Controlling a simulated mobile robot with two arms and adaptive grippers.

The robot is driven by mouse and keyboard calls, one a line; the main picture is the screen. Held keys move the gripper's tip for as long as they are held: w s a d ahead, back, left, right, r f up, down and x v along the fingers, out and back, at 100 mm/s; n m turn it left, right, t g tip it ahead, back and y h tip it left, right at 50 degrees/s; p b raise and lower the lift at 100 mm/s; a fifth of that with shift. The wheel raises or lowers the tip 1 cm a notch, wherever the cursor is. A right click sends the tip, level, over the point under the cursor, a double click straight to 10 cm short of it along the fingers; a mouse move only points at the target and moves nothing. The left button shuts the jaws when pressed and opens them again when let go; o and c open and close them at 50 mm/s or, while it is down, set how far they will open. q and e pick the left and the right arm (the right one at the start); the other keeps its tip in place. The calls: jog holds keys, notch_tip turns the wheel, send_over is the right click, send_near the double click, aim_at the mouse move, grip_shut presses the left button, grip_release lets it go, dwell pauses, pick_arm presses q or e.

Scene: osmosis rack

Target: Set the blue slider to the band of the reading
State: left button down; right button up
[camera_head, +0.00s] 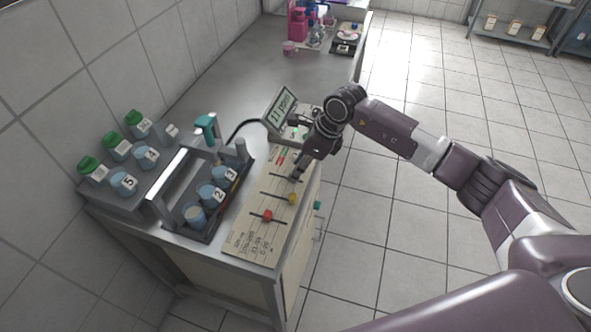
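A pale slider panel (256,235) lies along the right edge of the bench, with dark slots across it. A red slider (267,215) and a yellow slider (292,198) show on it. I cannot make out the blue slider; my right gripper covers the slot beyond the yellow one. A tilted display (281,110) behind the panel shows a green reading that looks like 11 or 17 ppm; the second digit is unclear. My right gripper (297,176) points down at the panel just beyond the yellow slider. Its fingertips are small and dark, so its opening and any contact are unclear. My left gripper is out of view.
A grey tray (181,234) with numbered blue-topped jars and a teal-handled probe (206,125) stands left of the panel. Green-capped jars (110,140) stand on a rack farther left. Pink bottles (297,24) stand at the far end. The bench middle is clear.

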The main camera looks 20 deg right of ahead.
jog(key=v, duration=1)
jog(key=shift+s, duration=0.1)
